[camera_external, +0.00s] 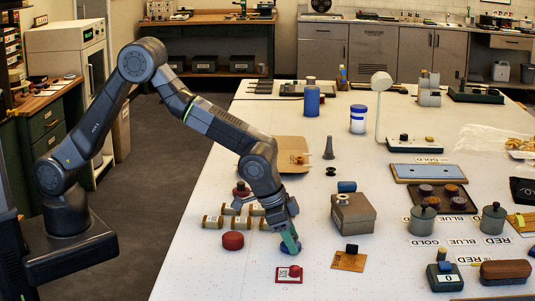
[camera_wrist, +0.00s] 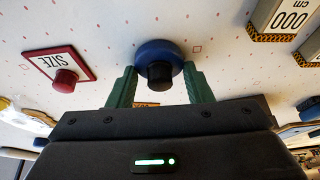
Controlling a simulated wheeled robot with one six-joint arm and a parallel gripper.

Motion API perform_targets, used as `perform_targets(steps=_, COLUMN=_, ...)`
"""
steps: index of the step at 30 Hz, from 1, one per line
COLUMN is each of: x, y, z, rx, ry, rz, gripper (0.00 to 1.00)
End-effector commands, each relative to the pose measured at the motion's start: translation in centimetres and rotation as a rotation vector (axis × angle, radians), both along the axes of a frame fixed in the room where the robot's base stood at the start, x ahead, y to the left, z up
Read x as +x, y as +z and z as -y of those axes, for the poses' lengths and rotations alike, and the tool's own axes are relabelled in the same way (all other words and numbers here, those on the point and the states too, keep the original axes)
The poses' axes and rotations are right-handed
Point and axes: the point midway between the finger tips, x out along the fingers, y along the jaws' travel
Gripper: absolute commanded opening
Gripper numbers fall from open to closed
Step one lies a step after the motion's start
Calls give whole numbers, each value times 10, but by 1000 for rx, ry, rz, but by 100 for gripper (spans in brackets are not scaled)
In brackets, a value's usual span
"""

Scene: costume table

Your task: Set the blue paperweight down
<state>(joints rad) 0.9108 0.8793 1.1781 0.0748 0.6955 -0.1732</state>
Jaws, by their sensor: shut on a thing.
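The blue paperweight (camera_external: 283,249) is a round blue disc, mostly hidden behind my gripper (camera_external: 291,241) in the external view. In the wrist view the blue paperweight (camera_wrist: 158,46) shows a black knob, with the green fingers of my gripper (camera_wrist: 159,72) on either side of it. The gripper is shut on the paperweight, low over the near-left part of the white table (camera_external: 215,275). I cannot tell whether the paperweight's underside touches the table.
A cardboard-coloured box (camera_external: 353,218) and an orange card (camera_external: 347,262) are to the right.

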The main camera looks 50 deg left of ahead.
Motion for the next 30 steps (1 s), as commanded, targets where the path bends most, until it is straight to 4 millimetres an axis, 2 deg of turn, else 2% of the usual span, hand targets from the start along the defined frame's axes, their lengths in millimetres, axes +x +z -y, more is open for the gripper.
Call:
perform_targets(steps=1, x=0, y=-1, z=0, rx=0, ry=0, rz=0, gripper=52)
perform_targets(steps=3, x=0, y=-1, z=0, rx=0, ry=0, rz=0, gripper=65)
perform_targets(steps=4, x=0, y=-1, z=0, rx=0, ry=0, rz=0, gripper=68)
perform_targets(steps=16, x=-1, y=6, z=-1, rx=-1, ry=0, rz=1, gripper=68)
perform_targets(steps=20, x=-6, y=23, z=-5, rx=-3, ry=0, rz=2, gripper=68)
perform_targets(steps=30, x=-24, y=85, z=-24, rx=-3, ry=0, rz=2, gripper=68)
